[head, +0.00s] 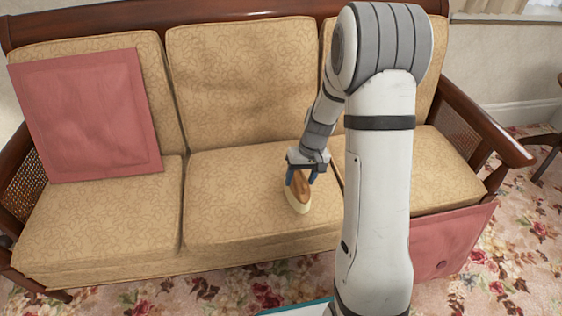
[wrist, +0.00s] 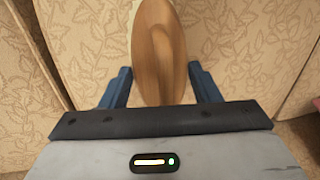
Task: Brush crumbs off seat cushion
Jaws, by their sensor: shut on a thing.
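The sofa's middle seat cushion (head: 235,205) is tan with a leafy pattern, and its cloth also fills the wrist view (wrist: 240,45). My gripper (head: 301,176) is over the right part of this cushion. It is shut on a brush (head: 298,200) with a brown wooden back and a pale bristle edge. I cannot make out any crumbs.
A red pillow (head: 88,115) leans on the left backrest. Another red pillow (head: 452,242) is on the floor at the front right. The wooden armrest (head: 485,120) bounds the right side. My arm hides part of the right seat. The left seat cushion (head: 105,215) is clear.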

